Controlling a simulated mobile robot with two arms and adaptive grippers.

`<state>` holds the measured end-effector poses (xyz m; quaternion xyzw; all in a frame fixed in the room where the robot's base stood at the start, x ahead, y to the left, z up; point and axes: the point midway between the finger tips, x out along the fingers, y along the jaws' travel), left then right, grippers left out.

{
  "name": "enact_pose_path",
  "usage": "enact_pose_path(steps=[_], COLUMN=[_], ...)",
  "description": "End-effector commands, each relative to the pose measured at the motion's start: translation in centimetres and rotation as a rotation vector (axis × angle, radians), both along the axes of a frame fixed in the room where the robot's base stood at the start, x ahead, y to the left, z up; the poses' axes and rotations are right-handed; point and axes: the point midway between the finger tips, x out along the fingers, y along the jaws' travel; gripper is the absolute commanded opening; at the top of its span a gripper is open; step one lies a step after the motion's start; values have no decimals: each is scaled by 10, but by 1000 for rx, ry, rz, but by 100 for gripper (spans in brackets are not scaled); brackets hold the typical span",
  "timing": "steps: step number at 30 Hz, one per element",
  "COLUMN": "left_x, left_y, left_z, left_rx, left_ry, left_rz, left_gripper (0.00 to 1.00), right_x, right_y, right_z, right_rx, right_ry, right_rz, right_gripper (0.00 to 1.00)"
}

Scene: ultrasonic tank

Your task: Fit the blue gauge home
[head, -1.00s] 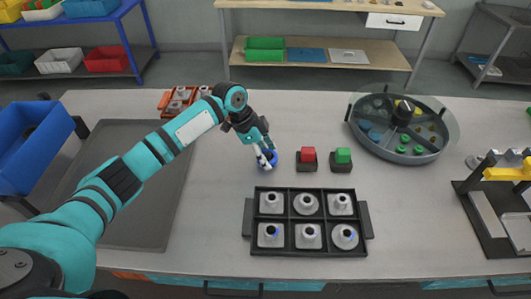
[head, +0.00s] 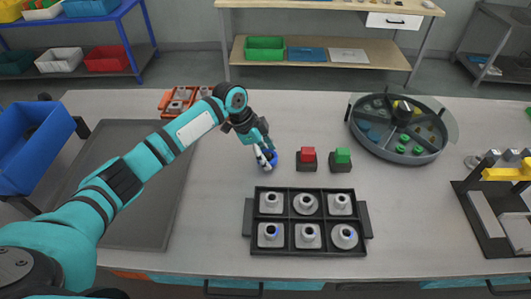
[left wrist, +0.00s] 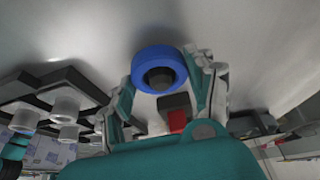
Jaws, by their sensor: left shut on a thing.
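The blue gauge (head: 273,157) is a thick blue ring held in the fingers of my left gripper (head: 266,158), left of the red block. In the left wrist view the blue gauge (left wrist: 146,66) sits between both fingertips of the left gripper (left wrist: 178,76), with a dark grey round core in its middle. The left gripper is shut on it. Its height over the table is hard to judge. My right gripper is not in view.
A red block (head: 308,154) and a green block (head: 343,155) stand on dark bases to the right. A black tray (head: 247,220) with several grey fittings lies in front. A round turntable (head: 432,152) stands at right, a dark mat (head: 125,225) at left.

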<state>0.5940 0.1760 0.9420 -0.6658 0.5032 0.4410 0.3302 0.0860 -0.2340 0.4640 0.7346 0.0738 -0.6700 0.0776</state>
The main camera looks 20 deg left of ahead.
Motion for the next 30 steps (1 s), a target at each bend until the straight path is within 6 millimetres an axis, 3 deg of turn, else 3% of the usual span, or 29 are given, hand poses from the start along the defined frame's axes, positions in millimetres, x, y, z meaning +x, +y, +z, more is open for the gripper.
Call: enact_pose_path(steps=[9, 10, 16, 25, 30], left_x=[0, 0, 0, 0, -1], left_y=[0, 0, 0, 1, 8], left_z=[0, 0, 0, 1, 20], left_rx=[-1, -1, 0, 1, 1], left_ry=[0, 0, 0, 1, -3], left_rz=[0, 0, 0, 0, 1], left_gripper=[14, 59, 83, 83, 83], right_x=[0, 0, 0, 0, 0], right_y=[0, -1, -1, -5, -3], right_z=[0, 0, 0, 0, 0], right_rx=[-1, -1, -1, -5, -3], right_ry=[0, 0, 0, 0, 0], right_rz=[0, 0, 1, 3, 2], right_gripper=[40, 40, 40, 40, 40])
